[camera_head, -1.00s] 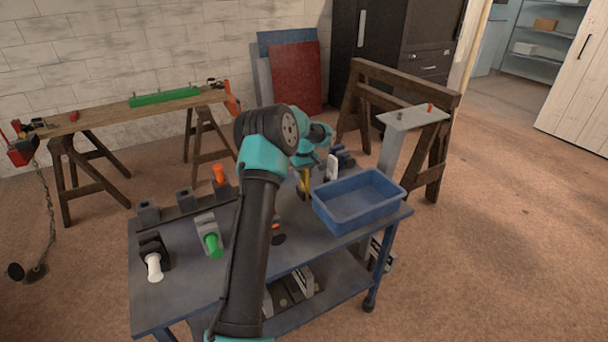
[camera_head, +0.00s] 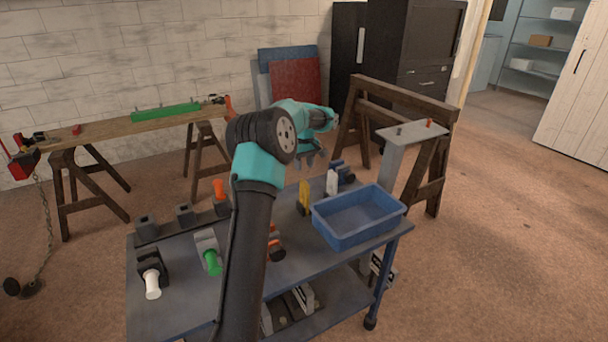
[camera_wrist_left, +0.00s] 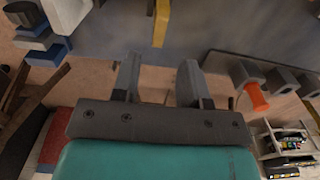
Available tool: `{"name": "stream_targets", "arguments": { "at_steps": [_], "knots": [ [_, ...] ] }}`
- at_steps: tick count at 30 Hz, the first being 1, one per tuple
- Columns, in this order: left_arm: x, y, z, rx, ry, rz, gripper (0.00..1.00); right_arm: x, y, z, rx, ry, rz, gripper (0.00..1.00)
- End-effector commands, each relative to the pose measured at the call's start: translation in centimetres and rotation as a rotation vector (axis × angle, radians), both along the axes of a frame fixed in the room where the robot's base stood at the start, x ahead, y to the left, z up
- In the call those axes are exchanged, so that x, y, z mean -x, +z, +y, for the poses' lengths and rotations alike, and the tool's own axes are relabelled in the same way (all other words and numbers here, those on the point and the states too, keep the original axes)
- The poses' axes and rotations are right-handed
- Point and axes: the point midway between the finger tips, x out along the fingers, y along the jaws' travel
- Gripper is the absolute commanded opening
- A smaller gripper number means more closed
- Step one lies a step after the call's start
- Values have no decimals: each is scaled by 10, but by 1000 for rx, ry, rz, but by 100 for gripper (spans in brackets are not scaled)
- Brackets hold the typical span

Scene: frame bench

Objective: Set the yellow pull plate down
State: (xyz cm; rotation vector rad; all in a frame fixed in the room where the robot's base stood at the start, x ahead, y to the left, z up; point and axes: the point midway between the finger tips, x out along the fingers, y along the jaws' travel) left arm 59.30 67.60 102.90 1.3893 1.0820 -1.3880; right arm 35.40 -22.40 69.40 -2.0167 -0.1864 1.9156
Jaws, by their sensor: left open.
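The yellow pull plate (camera_head: 304,197) stands upright on the blue bench cart (camera_head: 185,308), near its back edge and left of the blue bin. My left gripper (camera_head: 312,162) is above and behind it, apart from it. In the left wrist view the gripper (camera_wrist_left: 158,68) has its two fingers spread with nothing between them. The yellow plate (camera_wrist_left: 161,24) shows beyond the fingertips at the top, cut by the frame edge. My right gripper is not in view.
The blue bin (camera_head: 350,236) sits at the right of the cart. White (camera_head: 332,183) and blue pieces stand behind it. Green (camera_head: 211,263), white-handled (camera_head: 152,285) and orange (camera_head: 219,190) items are at the left. My left arm crosses the cart's middle.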

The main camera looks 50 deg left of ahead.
Motion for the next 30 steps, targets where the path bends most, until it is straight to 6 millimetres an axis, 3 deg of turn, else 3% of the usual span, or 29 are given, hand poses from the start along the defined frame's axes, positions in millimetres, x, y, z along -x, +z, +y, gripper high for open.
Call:
{"name": "stream_targets", "arguments": {
  "at_steps": [6, 21, 26, 30],
  "knots": [
    [0, 8, 0, 1, -1, 1, 40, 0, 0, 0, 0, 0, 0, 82],
    [-3, 6, -3, -3, -14, -5, 40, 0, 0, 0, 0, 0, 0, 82],
    [-20, -8, -20, -30, -121, -48, 40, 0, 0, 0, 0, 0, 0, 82],
    [-49, -30, -55, -80, -320, -130, 40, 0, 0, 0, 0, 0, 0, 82]
  ]
}}
